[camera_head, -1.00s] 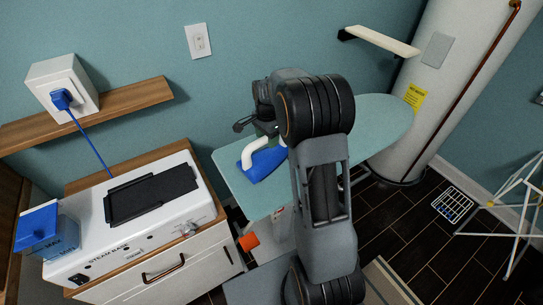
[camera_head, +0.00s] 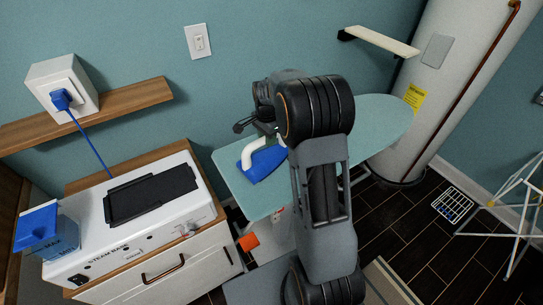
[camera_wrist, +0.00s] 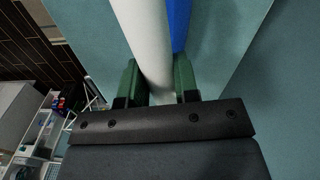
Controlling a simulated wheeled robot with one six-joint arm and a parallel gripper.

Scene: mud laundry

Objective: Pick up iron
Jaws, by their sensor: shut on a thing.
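The iron (camera_head: 262,164) has a blue body and a white handle. In the head view it is at the left end of the pale teal ironing board (camera_head: 378,122), partly hidden by my arm. In the wrist view its white handle (camera_wrist: 146,42) runs between the green fingers of my gripper (camera_wrist: 160,85), with a strip of the blue body (camera_wrist: 179,22) beside it. My gripper is shut on the handle. In the head view my arm hides most of the gripper. I cannot tell whether the iron touches the board.
A white steam base (camera_head: 130,215) stands on the cabinet at left, with a blue water tank (camera_head: 45,232) beside it. A blue plug (camera_head: 62,99) is in the wall box. A wall shelf (camera_head: 90,115), a white tank (camera_head: 440,80) and a white drying rack (camera_head: 520,195) stand around.

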